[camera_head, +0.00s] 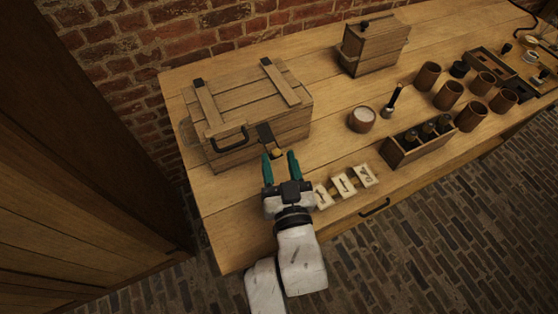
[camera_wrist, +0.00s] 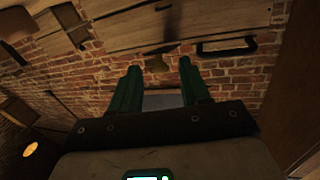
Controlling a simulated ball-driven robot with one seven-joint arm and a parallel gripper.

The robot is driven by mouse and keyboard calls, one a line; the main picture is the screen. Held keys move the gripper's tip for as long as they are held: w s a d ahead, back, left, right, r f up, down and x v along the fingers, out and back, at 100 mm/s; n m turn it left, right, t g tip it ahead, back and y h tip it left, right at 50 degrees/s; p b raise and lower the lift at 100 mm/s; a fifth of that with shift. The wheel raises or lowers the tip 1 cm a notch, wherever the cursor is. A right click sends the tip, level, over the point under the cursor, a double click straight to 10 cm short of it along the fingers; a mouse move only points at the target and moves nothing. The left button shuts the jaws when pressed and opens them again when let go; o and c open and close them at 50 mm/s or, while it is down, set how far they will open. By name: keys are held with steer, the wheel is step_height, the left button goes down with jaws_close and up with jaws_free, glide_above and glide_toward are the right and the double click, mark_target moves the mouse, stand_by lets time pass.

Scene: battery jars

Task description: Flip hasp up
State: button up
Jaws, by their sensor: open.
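A wooden crate (camera_head: 235,100) with a closed lid stands at the left end of the table. Its dark hasp (camera_head: 265,134) is a flat plate at the front edge, right of the black handle (camera_head: 230,138). I cannot tell whether a finger touches the hasp.
Pale numbered cards (camera_head: 343,184) lie right of my gripper. A wooden rack with dark bottles (camera_head: 418,140), a cup (camera_head: 362,119) and several brown jars (camera_head: 447,95) stand further right. A small wooden box (camera_head: 373,47) is at the back. A brick wall (camera_head: 130,40) runs behind the table.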

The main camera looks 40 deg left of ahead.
steer(key=shift+w+a, duration=0.2)
steer(key=shift+a, duration=0.1)
jaws_close()
stand_by(0.4)
